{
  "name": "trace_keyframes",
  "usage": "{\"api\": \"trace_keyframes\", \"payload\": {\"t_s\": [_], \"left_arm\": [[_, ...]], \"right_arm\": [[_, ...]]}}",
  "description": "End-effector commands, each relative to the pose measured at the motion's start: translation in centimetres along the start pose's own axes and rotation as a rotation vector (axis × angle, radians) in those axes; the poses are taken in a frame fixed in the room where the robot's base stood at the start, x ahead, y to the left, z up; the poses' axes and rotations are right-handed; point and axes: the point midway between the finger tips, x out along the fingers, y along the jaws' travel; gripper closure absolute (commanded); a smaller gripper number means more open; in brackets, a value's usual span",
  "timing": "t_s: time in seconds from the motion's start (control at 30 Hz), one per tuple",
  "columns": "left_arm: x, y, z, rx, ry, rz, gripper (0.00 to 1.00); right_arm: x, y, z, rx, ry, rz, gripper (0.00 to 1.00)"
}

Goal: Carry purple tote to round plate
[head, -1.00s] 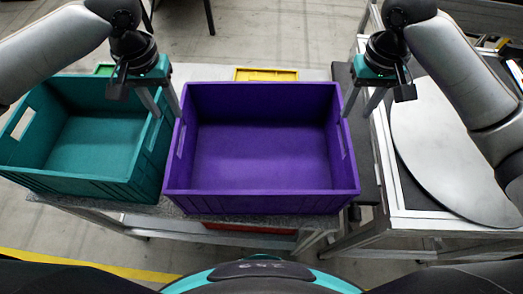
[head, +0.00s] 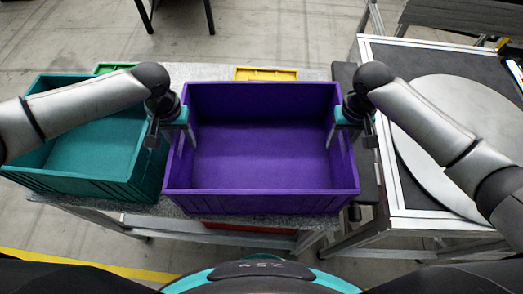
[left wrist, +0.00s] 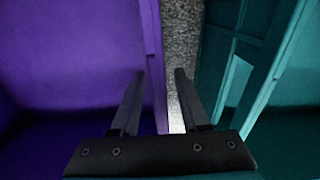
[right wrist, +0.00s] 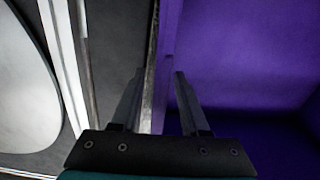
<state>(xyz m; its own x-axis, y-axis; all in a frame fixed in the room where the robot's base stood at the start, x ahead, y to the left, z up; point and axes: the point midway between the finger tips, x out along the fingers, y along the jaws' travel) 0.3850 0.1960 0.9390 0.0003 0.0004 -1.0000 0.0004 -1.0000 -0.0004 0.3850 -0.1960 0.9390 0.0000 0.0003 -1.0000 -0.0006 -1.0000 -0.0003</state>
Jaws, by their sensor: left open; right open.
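The purple tote (head: 262,203) stands upright and empty on a grey table, with a hand slot in each side wall. My left gripper (head: 181,143) is open at its left wall; in the left wrist view the fingers (left wrist: 158,74) stand either side of that wall. My right gripper (head: 350,143) is open at its right wall; in the right wrist view its fingers (right wrist: 158,74) also straddle the wall. The round plate (head: 448,130) is a flat grey disc on the right-hand stand, partly hidden by my right arm. It also shows in the right wrist view (right wrist: 22,95).
A teal tote (head: 80,182) stands close to the left of the purple one, with a narrow gap. A yellow tray (head: 266,74) and a green one (head: 112,68) lie behind. The stand (head: 392,165) has a pale raised frame facing the table (head: 215,72).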

Motion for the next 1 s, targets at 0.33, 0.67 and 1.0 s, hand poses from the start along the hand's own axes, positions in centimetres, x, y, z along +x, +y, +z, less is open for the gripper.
{"api": "trace_keyframes", "payload": {"t_s": [0.33, 0.67, 1.0], "left_arm": [[-0.02, 0.02, 0.02, 0.000, -0.001, 0.000, 0.74], [-0.03, 0.01, 0.02, 0.000, -0.001, 0.000, 1.00], [-0.05, -0.01, 0.01, 0.000, 0.000, 0.000, 1.00]], "right_arm": [[-0.03, -0.01, 0.01, 0.000, 0.000, 0.000, 0.74], [-0.05, 0.00, 0.00, 0.000, 0.000, 0.000, 1.00], [-0.06, 0.02, 0.00, 0.000, 0.000, 0.000, 1.00]]}}
